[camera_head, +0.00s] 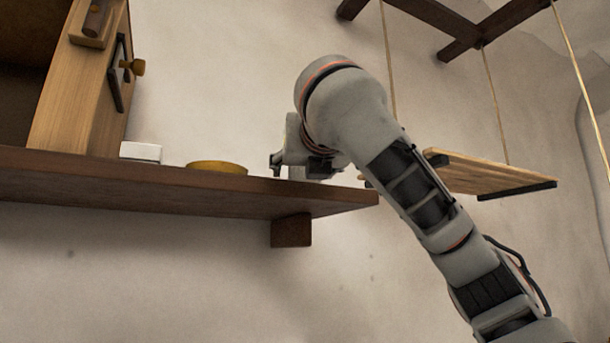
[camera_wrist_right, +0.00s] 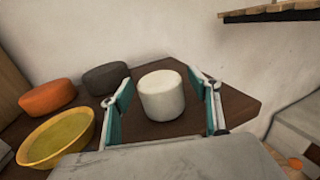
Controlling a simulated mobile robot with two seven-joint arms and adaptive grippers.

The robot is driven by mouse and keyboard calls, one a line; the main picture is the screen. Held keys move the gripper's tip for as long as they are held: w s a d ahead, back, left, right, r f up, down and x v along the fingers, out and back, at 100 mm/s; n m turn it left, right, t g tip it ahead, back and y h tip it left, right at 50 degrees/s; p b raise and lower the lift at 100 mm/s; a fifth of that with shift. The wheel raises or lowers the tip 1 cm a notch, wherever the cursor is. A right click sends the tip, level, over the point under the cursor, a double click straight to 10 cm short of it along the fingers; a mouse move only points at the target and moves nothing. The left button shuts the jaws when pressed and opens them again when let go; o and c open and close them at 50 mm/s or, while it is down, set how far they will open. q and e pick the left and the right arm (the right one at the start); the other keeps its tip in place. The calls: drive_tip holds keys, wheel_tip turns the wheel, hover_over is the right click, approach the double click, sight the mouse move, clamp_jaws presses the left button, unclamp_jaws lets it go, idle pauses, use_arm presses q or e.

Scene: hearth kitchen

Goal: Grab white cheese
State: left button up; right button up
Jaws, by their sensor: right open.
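The white cheese (camera_wrist_right: 161,95), a short round cylinder, stands upright on the dark wooden shelf in the right wrist view. My right gripper (camera_wrist_right: 166,108) is open, with one finger to each side of the cheese in the picture. Gaps show on both sides, and the cheese is not gripped. In the head view my right gripper (camera_head: 296,165) is over the right end of the shelf, and the arm partly hides that spot. My left gripper is in neither view.
On the shelf (camera_head: 150,188) are a yellow bowl (camera_wrist_right: 60,137), an orange round piece (camera_wrist_right: 48,97) and a dark grey one (camera_wrist_right: 106,78). A white block (camera_head: 140,152) and wooden cabinet (camera_head: 80,90) are farther left. A hanging wooden board (camera_head: 480,174) is at right.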

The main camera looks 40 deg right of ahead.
drive_tip(key=c, duration=1.3)
drive_tip(key=shift+r, duration=0.15)
